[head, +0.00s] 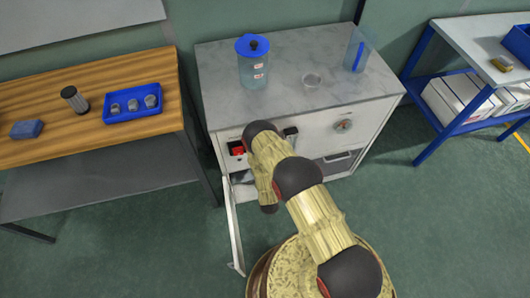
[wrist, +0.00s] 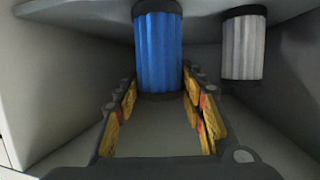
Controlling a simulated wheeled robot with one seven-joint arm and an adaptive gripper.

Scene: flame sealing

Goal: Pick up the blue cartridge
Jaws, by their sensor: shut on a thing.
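The blue cartridge (wrist: 158,50) is a ribbed blue cylinder with dark ends, upright inside the cabinet in the wrist view. Its top end meets or passes close to the pale panel above. My gripper (wrist: 160,84) is shut on its lower part, with one yellow-padded finger on each side. In the head view my arm reaches to the front of the cabinet and hides the gripper and the cartridge.
A grey ribbed cartridge (wrist: 242,48) hangs just right of the blue one. Cabinet walls (wrist: 50,80) close in on both sides. The cabinet door (head: 234,235) stands open. A lidded jar (head: 253,65) stands on the marble top (head: 300,105).

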